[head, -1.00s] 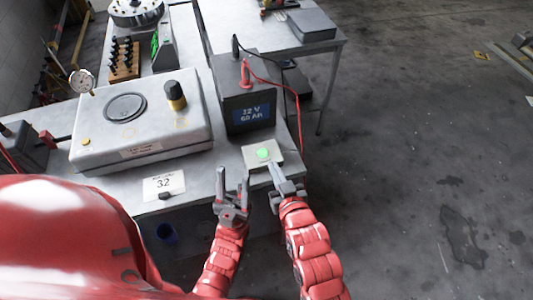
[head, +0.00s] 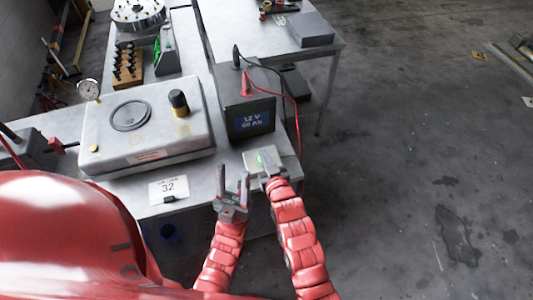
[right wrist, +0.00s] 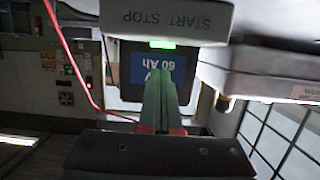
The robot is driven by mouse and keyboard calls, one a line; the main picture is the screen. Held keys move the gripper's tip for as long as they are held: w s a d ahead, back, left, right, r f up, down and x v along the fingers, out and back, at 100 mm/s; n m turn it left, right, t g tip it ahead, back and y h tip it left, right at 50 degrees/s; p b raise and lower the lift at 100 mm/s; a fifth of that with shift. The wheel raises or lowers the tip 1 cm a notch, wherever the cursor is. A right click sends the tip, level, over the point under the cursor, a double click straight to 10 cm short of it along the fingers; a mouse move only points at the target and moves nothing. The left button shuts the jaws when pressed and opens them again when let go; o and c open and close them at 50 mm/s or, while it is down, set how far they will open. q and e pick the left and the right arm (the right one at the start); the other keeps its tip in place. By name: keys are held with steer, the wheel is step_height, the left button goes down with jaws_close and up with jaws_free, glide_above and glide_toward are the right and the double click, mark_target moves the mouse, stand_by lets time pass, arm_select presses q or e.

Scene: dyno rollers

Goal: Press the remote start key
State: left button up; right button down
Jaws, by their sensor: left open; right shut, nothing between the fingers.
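A small pale box (head: 250,166) on the bench's front right corner carries a green key, which is partly covered by my right gripper (head: 264,160) in the head view. In the right wrist view, the box (right wrist: 170,15) reads START STOP upside down, and the green key (right wrist: 161,44) glows at its edge. My right gripper (right wrist: 160,85) is shut and empty, its fingertips at the key. I cannot tell whether they touch it. My left gripper (head: 233,186) is open and empty, at the bench's front edge, left of the right arm.
A large metal case (head: 150,137) with a black knob (head: 179,102) is to the left. The floor at right is open.

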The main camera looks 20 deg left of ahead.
steer(key=shift+f+p, duration=0.35)
steer(key=shift+f, duration=0.65)
